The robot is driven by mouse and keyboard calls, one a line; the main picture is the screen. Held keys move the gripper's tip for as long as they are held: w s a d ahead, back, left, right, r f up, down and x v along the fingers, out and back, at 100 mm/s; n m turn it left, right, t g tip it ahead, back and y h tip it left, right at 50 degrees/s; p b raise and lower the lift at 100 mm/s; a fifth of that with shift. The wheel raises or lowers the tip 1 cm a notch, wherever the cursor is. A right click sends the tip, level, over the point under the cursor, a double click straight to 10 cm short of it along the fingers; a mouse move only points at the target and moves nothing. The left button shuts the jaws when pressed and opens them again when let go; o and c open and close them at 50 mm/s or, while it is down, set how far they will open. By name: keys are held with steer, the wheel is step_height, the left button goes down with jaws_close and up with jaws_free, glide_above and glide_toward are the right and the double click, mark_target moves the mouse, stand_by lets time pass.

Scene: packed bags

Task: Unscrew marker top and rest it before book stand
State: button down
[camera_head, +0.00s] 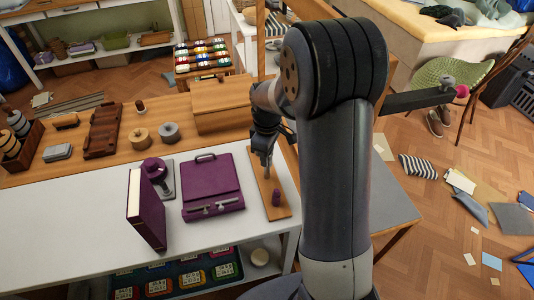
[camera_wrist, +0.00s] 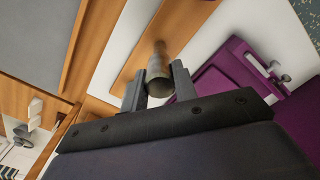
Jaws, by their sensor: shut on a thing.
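My gripper (camera_head: 266,160) is above a narrow wooden board (camera_head: 262,182) at the right end of the white worktop. In the wrist view my gripper (camera_wrist: 158,88) is shut on a grey-brown cylinder (camera_wrist: 157,68), which may be a marker part. A short purple cylinder (camera_head: 276,198) stands upright on the board, nearer the front than my gripper; I cannot tell whether it is the marker top. A tall purple book-like slab (camera_head: 146,210) stands upright at the left, next to a grey plate with a round purple piece (camera_head: 155,169). I cannot tell which part is the book stand.
A purple case (camera_head: 211,185) lies between the slab and the board; it also shows in the wrist view (camera_wrist: 232,65). A wooden box (camera_head: 222,104) and spools (camera_head: 139,138) stand behind. The white worktop (camera_head: 75,225) is clear at the front left.

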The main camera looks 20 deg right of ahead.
steer(key=shift+n, duration=1.7)
steer(key=shift+n, duration=1.7)
steer(key=n, duration=0.3)
